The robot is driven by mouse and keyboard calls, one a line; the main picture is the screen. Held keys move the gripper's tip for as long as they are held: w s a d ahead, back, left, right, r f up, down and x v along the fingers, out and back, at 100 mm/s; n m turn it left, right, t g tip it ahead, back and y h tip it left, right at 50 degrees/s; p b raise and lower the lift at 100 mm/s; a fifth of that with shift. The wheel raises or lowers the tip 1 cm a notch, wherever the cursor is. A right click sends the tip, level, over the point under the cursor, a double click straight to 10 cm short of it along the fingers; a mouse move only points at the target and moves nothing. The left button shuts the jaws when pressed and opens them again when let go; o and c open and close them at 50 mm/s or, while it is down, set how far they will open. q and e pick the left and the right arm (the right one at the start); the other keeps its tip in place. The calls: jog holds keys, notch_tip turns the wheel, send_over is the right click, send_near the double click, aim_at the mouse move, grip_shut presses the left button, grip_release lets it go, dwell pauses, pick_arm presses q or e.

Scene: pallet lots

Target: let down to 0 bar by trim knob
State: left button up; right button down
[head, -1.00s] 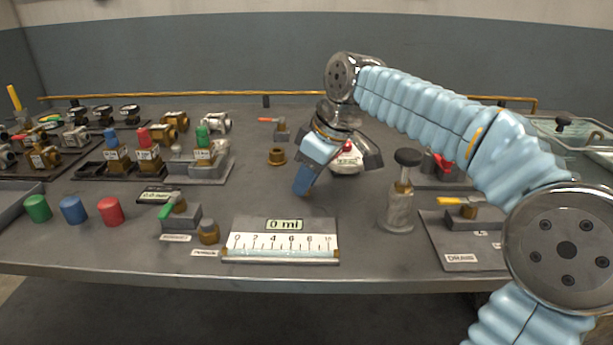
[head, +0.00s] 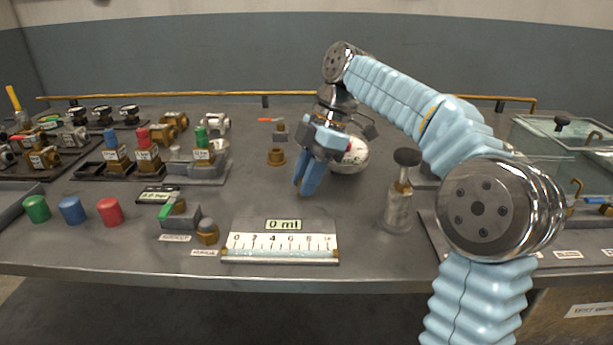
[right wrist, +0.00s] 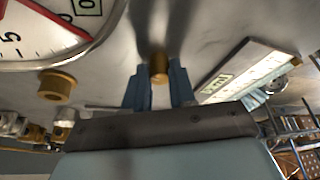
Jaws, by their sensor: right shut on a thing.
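My right gripper (head: 306,180) is over the middle of the bench with its blue fingers pointing down. In the right wrist view its fingers (right wrist: 160,90) are shut on a small brass knob, which I take for the trim knob (right wrist: 158,68). The fingers hide the knob in the head view. A round white gauge (head: 353,154) stands just behind and right of the gripper, partly covered by it. Its dial (right wrist: 35,32) shows large and cut off in the right wrist view, with a red needle or band; I cannot read the pressure. My left gripper is not in view.
A scale (head: 282,243) with a "0 ml" display lies at the front. A black-knobbed cylinder (head: 400,195) stands to the right. A green-handled valve (head: 180,213) and coloured caps (head: 110,211) are at front left. A brass fitting (head: 277,157) sits left of the gripper.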

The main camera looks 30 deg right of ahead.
jog(key=shift+n+g, duration=0.4)
jog(key=shift+n, duration=0.5)
jog(key=shift+d, duration=0.1)
jog(key=c, duration=0.9)
grip_release()
jog(key=shift+r, duration=0.1)
